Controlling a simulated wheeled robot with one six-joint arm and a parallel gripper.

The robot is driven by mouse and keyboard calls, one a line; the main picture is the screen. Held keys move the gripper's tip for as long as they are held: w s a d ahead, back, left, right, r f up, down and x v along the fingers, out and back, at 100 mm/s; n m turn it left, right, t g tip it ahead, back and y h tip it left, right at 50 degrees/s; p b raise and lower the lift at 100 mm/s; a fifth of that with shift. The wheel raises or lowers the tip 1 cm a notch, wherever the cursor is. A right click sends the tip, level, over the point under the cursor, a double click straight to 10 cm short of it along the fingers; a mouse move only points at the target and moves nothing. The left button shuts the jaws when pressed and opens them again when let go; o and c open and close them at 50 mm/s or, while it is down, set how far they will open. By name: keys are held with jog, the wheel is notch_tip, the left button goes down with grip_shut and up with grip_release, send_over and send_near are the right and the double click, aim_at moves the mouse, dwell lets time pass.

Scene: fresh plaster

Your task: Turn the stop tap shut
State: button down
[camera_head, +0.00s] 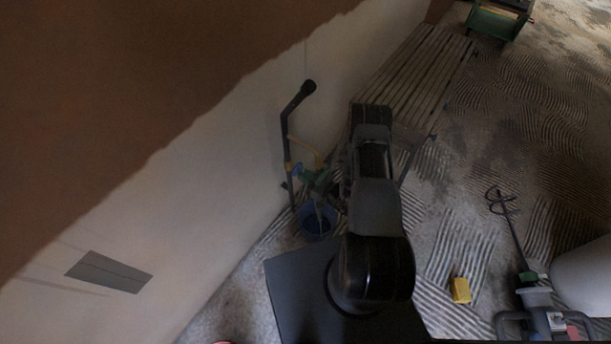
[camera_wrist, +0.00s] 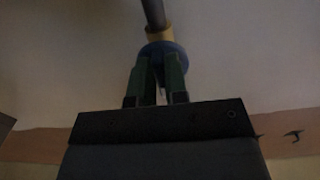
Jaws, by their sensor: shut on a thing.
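The stop tap has a round blue part (camera_wrist: 180,52) below a brass-coloured collar (camera_wrist: 158,34) on a grey pipe (camera_wrist: 154,12) in the wrist view. In the head view the dark pipe (camera_head: 286,135) stands against the wall and bends at its top. My gripper (camera_wrist: 161,66) has two green fingers, close together at the blue part and shut on it. In the head view my gripper (camera_head: 312,174) is small and dark beside the pipe. The fingers hide part of the tap, so I cannot tell its turn angle.
A blue bucket (camera_head: 317,222) stands below the tap by the wall. A slatted bench (camera_head: 425,75) is behind my arm. A yellow block (camera_head: 460,290) and a paddle mixer (camera_head: 537,297) lie on the ridged floor to the right. The wall is part brown plaster (camera_head: 130,80).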

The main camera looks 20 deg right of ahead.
jog(key=c, duration=1.1)
grip_release()
jog(key=shift+c, duration=0.2)
jog(key=p+v, duration=0.2)
jog(key=v, duration=1.1)
jog(key=shift+s+d, duration=0.25)
jog(key=shift+s, duration=0.05)
